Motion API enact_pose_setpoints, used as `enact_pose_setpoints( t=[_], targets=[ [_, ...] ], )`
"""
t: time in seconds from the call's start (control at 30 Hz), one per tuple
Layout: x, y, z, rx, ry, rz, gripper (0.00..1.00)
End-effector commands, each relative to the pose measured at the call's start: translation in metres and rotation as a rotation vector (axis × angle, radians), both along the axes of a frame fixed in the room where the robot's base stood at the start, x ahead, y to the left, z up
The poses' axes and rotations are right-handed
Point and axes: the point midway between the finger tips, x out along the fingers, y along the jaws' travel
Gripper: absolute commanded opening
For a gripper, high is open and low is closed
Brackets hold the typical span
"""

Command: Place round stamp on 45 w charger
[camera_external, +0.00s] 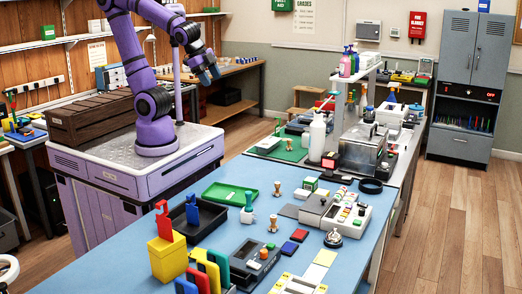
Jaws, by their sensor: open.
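My gripper (207,73) is open and empty, raised at the end of my purple arm, far from the blue table's items. Small stamp-like pieces with wooden handles stand on the blue table (150,262): one (277,188) near the back and one (272,223) nearer the middle. I cannot tell which is the round stamp. Small blocks lie near the back of the table, among them a green and white one (310,184); I cannot tell which thing is the 45 w charger.
A keypad machine (345,216) and a bell (333,239) stand right.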

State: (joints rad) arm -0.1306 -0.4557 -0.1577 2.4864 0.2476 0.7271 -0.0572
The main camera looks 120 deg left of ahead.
Motion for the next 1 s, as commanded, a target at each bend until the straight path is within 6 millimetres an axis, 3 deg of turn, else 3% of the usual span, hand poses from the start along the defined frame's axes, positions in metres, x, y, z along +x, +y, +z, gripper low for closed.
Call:
enact_pose_setpoints(
  t=[0.2, 0.4, 1.0],
  targets=[
    [-0.057, -0.009, 0.027, -0.153, -0.057, 0.050, 0.52],
    [-0.086, -0.014, 0.035, -0.250, -0.076, 0.058, 0.52],
    [-0.091, -0.015, 0.036, -0.270, -0.078, 0.058, 0.52]
  ],
)
